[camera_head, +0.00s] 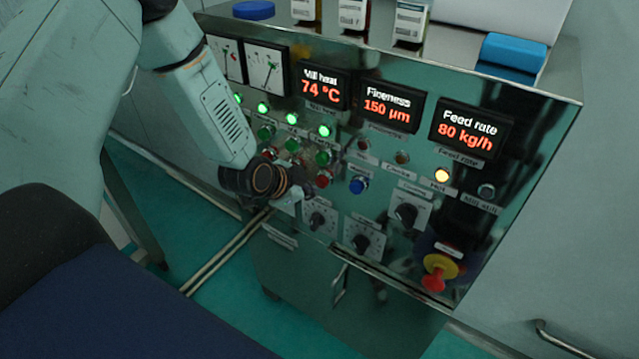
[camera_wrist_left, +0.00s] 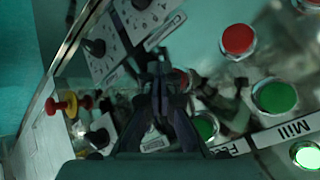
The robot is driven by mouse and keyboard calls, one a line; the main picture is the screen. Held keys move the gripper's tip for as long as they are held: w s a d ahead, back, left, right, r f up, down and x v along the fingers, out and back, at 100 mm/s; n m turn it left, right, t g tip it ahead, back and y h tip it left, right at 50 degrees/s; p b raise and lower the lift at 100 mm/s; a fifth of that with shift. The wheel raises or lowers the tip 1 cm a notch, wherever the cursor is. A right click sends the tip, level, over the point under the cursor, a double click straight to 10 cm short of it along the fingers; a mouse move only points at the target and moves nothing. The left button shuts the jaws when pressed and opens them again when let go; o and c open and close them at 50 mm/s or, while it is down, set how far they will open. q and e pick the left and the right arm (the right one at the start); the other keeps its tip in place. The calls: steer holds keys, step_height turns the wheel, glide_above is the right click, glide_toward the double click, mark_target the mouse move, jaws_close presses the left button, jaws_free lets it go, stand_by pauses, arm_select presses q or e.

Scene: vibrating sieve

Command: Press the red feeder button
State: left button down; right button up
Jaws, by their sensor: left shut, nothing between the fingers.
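The control panel (camera_head: 400,130) has green and red push buttons in columns under lit green lamps. In the left wrist view, a green button (camera_wrist_left: 205,126) sits by a partly hidden label beginning "Fe". A red button (camera_wrist_left: 182,80) in that column is partly covered by my fingers. The neighbouring column, labelled "Mill", has a green button (camera_wrist_left: 275,96) and a red button (camera_wrist_left: 237,39). My left gripper (camera_head: 292,192) is shut and empty, close in front of the panel; it also shows in the left wrist view (camera_wrist_left: 158,65). In the head view a red button (camera_head: 323,178) shows just right of it; contact cannot be told.
A blue button (camera_head: 357,185) and black rotary knobs (camera_head: 362,242) lie right of and below the gripper. A red mushroom button on a yellow base (camera_head: 435,278) is at lower right. Displays (camera_head: 387,105) are above. Bottles (camera_head: 410,25) stand on top. A handle (camera_head: 339,285) juts out below.

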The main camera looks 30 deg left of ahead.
arm_select(q)
steer(key=shift+d+r, duration=0.1)
steer(key=shift+w+d+r, duration=0.1)
steer(key=shift+w, duration=0.15)
steer(key=shift+w, duration=0.1)
stand_by(0.5)
